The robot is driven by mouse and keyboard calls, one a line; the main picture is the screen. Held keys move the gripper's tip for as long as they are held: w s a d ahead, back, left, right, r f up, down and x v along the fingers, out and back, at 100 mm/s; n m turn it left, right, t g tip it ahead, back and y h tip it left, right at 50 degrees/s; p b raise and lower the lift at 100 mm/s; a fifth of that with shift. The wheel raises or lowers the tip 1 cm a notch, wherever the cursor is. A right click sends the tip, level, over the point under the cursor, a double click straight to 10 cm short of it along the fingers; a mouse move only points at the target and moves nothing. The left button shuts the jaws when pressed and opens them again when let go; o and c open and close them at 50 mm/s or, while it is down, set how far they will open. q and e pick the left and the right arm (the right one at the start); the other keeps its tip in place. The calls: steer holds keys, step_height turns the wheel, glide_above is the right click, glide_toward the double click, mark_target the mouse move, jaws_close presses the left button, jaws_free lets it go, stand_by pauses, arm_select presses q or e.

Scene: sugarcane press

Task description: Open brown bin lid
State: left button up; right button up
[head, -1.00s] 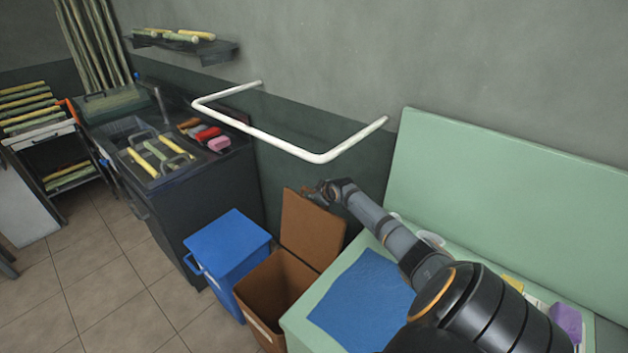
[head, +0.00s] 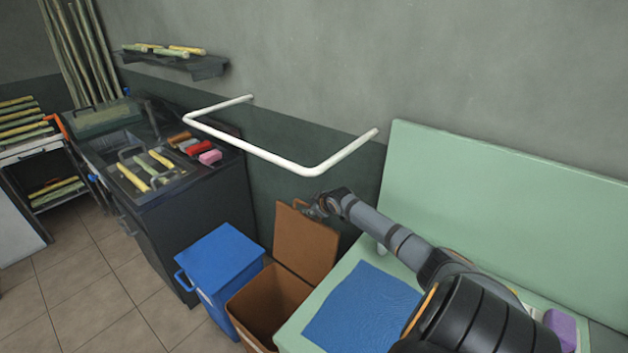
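The brown bin (head: 238,312) stands on the floor between a blue bin and the green counter. Its lid (head: 303,246) is raised, standing nearly upright and leaning back at the wall side, so the dark inside of the bin shows. My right gripper (head: 309,207) is at the top right edge of the lid, small and dark; whether it touches the lid, and whether its fingers are open or shut, I cannot make out. My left gripper is not in view.
The blue bin (head: 218,268) with its lid shut stands left of the brown bin. A green counter (head: 292,338) with a blue cloth (head: 362,312) is on the right, under my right arm. A white wall rail (head: 262,152) juts out above the bins. Tiled floor at left is clear.

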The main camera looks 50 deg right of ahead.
steer(key=v, duration=0.3)
steer(key=shift+d, duration=0.1)
steer(key=shift+s+a+r, duration=0.3)
steer(key=shift+r, duration=0.05)
